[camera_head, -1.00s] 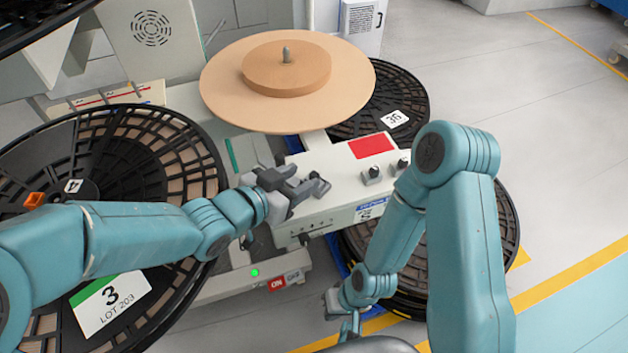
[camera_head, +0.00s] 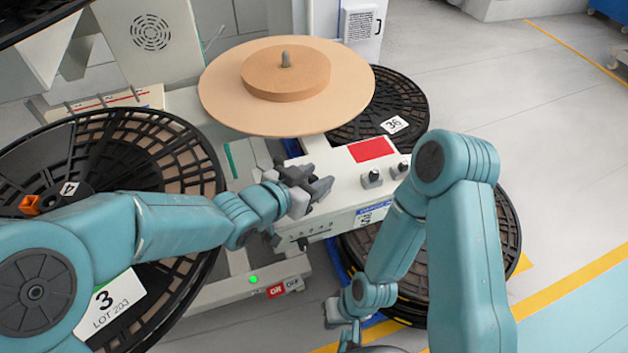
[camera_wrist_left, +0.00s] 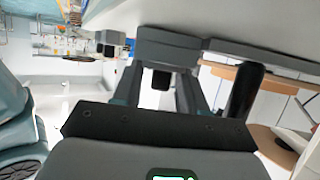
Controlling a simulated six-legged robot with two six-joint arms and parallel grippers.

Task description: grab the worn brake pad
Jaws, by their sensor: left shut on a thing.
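My left gripper (camera_head: 318,190) is over the left part of the white control box. It is shut on a small dark block, the worn brake pad (camera_wrist_left: 161,79), which shows between the fingers in the left wrist view. In the head view the fingers mostly hide the pad. My right gripper (camera_head: 345,312) hangs low beside the lower black reels, partly cut off by its own arm; its fingers are too small to read.
The white control box (camera_head: 340,165) has a red panel and dark knobs. A tan disc with a raised hub (camera_head: 225,95) is behind it. A large black reel (camera_head: 190,150) stands at left, and another reel (camera_head: 505,225) is at right. Open floor lies at right.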

